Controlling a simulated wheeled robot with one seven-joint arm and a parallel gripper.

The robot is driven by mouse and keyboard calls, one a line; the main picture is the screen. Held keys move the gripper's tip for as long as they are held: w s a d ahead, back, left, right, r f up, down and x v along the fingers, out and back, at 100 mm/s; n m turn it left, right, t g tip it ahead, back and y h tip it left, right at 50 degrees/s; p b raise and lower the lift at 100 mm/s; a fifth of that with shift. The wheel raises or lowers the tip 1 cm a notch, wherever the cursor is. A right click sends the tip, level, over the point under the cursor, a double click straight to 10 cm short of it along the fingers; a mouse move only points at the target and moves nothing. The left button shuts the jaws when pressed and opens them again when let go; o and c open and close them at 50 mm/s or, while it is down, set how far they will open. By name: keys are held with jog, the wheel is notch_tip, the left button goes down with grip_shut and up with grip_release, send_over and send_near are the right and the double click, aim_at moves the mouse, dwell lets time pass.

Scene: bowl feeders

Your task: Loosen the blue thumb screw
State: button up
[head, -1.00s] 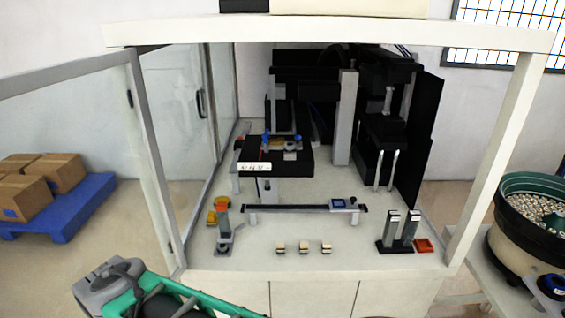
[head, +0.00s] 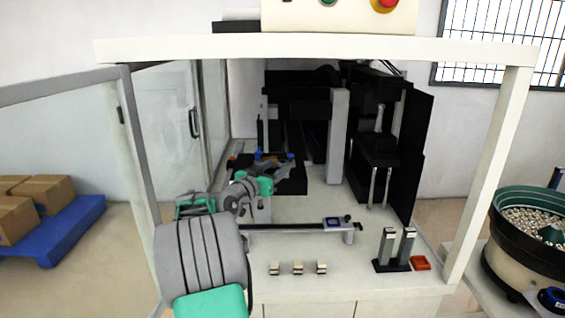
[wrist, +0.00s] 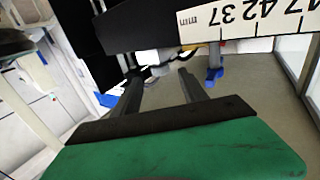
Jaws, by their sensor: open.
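Two small blue knobs show on the dark fixture (head: 292,182) inside the machine, a left one (head: 258,155) and a right one (head: 291,156). I cannot tell which is the blue thumb screw. In the wrist view a blue part (wrist: 214,75) shows below a white millimetre scale (wrist: 245,20), just right of my right fingertip. My gripper (wrist: 160,72) is open, its two dark fingers apart with nothing seen between them. In the head view my arm covers the left front of the fixture and my fingertips are hard to make out.
A dark rail (head: 285,227) with a blue-faced slider (head: 333,222) lies in front of the fixture. Several small blocks (head: 297,268), two upright posts (head: 397,245) and an orange tray (head: 420,262) stand near the front. A glass door (head: 165,120) bounds the left side.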

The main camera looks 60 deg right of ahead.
aim_at(280, 164)
jog(key=d, duration=0.5)
jog(key=shift+s+d+p, duration=0.1)
jog(key=shift+s+p, duration=0.1)
jog(key=shift+p, duration=0.2)
grip_shut()
